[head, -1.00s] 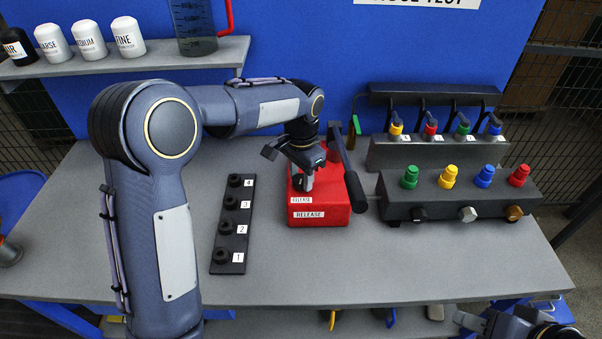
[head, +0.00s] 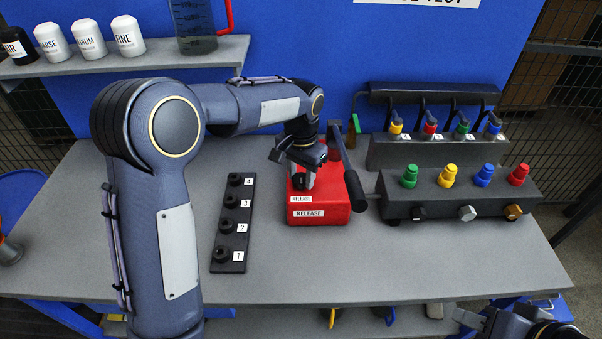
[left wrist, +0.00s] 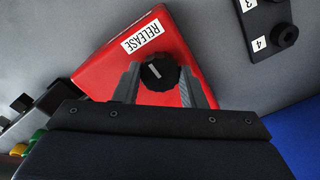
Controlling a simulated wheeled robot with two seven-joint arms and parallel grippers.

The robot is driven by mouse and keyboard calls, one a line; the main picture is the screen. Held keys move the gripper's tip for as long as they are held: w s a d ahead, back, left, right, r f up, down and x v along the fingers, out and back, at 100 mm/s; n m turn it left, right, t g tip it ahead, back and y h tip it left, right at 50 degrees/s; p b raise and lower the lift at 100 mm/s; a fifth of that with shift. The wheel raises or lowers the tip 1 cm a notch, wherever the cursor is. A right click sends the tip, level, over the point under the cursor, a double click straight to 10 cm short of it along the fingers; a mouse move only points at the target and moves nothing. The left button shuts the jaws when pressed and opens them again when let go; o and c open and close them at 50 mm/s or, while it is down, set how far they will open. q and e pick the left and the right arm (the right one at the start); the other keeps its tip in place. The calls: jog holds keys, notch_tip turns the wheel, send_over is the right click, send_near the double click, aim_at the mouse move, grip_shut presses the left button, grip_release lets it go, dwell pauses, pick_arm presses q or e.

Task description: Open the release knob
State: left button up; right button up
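The red release box (head: 335,212) stands mid-table with RELEASE labels on its front; it also shows in the left wrist view (left wrist: 105,62). The black, ridged release knob (left wrist: 160,72) on it has a pale pointer line. My left gripper (head: 302,180) reaches down over the box. In the left wrist view its two grey fingers (left wrist: 160,80) lie on either side of the knob and appear to touch it, shut on it. In the head view the gripper mostly hides the knob. My right gripper (head: 472,322) is partly in view at the bottom right; its fingers are unclear.
A black-handled lever (head: 355,190) stands against the box's right side. A black strip with numbered knobs (head: 232,230) lies to the left. A dark block with coloured caps (head: 460,198) sits to the right. The front of the table is clear.

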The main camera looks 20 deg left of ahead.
aim_at(301, 178)
pick_arm(q)
jog(key=o, duration=0.5)
jog(key=shift+c, duration=0.2)
notch_tip(301, 178, up, 7)
jog(key=shift+r, duration=0.45)
